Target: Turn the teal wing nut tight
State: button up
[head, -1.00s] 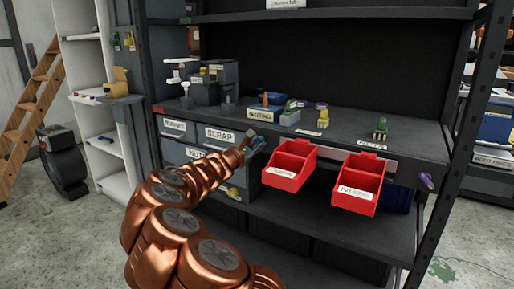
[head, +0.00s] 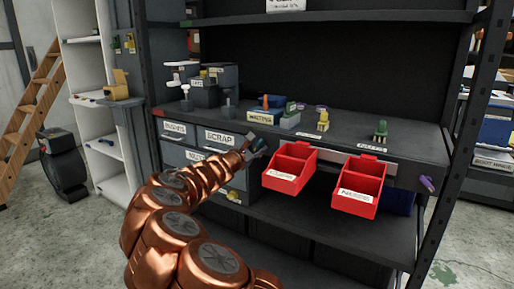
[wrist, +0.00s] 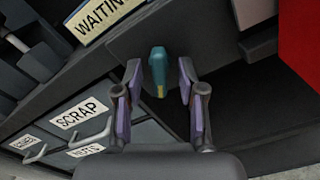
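The teal wing nut (wrist: 158,68) shows in the wrist view at the front edge of the workbench, seen as a narrow teal piece with a small yellow tip at its lower end. My gripper (wrist: 158,78) is open, with one finger to each side of the teal piece and a visible gap on both sides. I cannot tell how deep the piece sits between the fingertips. In the head view my gripper (head: 256,144) is at the bench front, left of the red bins; the nut is small and hard to make out there.
Two red bins (head: 290,170) hang on the bench front just right of my gripper. Drawers, one labelled SCRAP (head: 220,137), are to the left. A tray labelled WAITING (head: 260,117) sits on the bench top above. A purple part (head: 427,184) is at the right end.

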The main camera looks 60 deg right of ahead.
jog(key=a+p, duration=0.1)
jog(key=a, duration=0.8)
jog(key=shift+s, duration=0.2)
dwell(0.6)
dwell(0.7)
